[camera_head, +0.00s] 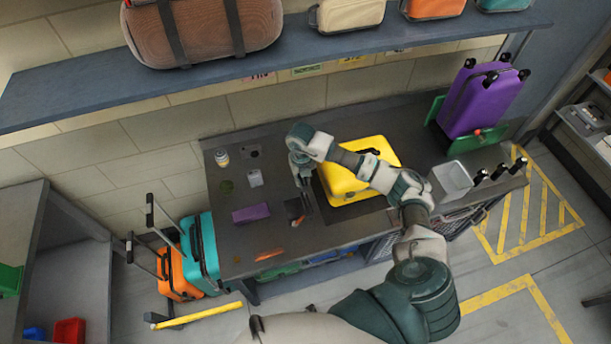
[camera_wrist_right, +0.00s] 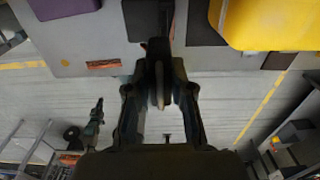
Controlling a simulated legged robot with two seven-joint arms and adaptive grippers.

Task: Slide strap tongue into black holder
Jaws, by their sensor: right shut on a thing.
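My right gripper (camera_head: 303,184) is above the dark table, just left of the yellow suitcase (camera_head: 352,168). It also shows in the wrist view (camera_wrist_right: 158,100), with its fingers close together on a thin strap tongue (camera_wrist_right: 160,84). The tongue is mostly hidden between the fingers. A small black holder (camera_head: 294,209) is on the table just below the gripper in the head view. In the wrist view a black piece, probably this holder (camera_wrist_right: 134,18), is partly hidden behind the fingertips. I cannot tell whether the tongue touches it. My left gripper is not in view.
A purple block (camera_head: 251,213) and an orange strip (camera_head: 269,254) lie left of the holder. A grey tray (camera_head: 452,180) is at the table's right. A purple suitcase (camera_head: 482,98) stands at the back right. A shelf (camera_head: 270,62) with bags overhangs the back.

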